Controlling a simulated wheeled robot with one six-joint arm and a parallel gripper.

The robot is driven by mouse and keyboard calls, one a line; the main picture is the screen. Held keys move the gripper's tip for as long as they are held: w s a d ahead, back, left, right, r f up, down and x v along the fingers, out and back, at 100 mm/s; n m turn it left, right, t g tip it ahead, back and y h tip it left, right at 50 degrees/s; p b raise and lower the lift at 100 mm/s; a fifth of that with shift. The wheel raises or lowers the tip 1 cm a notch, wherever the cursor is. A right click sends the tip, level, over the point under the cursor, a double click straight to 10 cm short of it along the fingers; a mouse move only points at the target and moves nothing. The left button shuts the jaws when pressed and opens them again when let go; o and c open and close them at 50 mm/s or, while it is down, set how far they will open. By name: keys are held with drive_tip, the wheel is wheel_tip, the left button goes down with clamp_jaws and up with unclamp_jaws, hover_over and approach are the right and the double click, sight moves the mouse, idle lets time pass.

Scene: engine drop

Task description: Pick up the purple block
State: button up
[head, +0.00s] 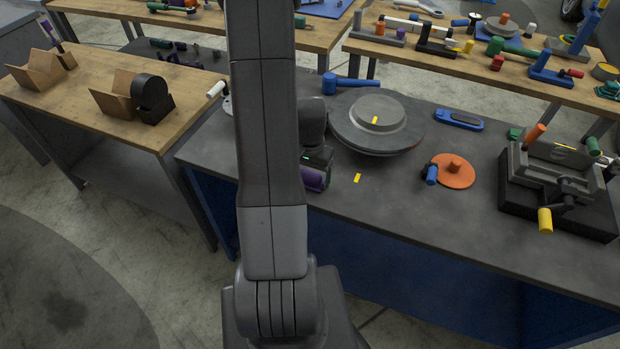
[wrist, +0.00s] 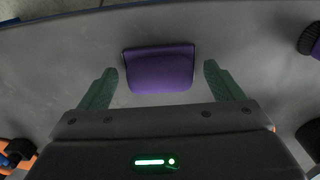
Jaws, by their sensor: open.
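The purple block (wrist: 158,70) lies on the grey bench top, centred just ahead of my open gripper (wrist: 160,83) in the wrist view. One green finger is on each side of it, with a gap on both sides. In the head view the purple block (head: 314,179) shows beside my arm, close to the gripper body (head: 318,158). My arm hides part of that area, and the fingertips are not clear there.
A round grey turntable (head: 385,137) stands behind the gripper, with a blue mallet (head: 350,82) near it. An orange disc (head: 453,171) and a vise (head: 560,175) are to the right. The bench front (head: 420,230) is mostly clear.

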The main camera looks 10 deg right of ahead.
sight(310, 173)
drive_tip(key=shift+f, duration=0.1)
drive_tip(key=c, duration=1.1)
wheel_tip(310, 173, up, 10)
drive_tip(key=shift+r, duration=0.1)
drive_tip(key=o, duration=0.5)
drive_tip(key=shift+c, duration=0.2)
drive_tip(key=c, duration=0.3)
drive_tip(key=shift+c, duration=0.2)
